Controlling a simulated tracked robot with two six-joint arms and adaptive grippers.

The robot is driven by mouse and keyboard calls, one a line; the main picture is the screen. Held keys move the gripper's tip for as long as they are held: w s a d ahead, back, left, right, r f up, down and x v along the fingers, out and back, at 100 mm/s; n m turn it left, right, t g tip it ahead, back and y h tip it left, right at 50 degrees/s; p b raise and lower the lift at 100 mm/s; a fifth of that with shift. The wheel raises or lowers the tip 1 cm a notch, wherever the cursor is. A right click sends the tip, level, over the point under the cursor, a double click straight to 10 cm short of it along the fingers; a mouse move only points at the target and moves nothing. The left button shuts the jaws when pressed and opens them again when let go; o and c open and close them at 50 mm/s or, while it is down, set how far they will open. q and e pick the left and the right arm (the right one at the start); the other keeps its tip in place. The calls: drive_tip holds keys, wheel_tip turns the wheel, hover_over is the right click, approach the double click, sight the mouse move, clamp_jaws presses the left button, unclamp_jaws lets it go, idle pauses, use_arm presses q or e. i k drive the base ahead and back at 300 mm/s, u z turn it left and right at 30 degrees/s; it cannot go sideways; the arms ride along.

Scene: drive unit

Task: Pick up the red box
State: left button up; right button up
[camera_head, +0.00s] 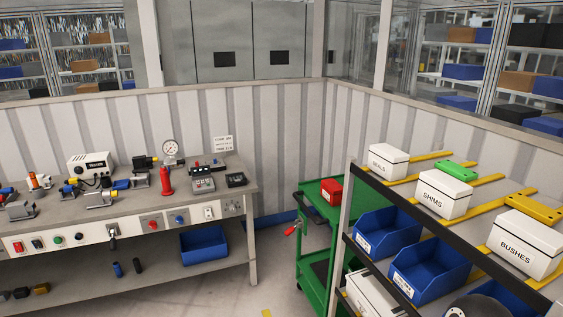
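The red box (331,191) is small and sits on the top of a green cart (312,207), between the workbench and the shelf rack. Its right side is close to the rack's grey upright in the picture. Neither my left gripper nor my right gripper shows in the head view, so I cannot see whether they are open or shut.
A workbench (100,219) with tools stands at left, a blue bin (204,245) under it. At right a rack holds white boxes such as SHIMS (445,194) and blue bins (430,268). The cart has a red-gripped handle (291,230). Some floor is free between bench and cart.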

sight(331, 189)
drive_tip(key=i, duration=3.05)
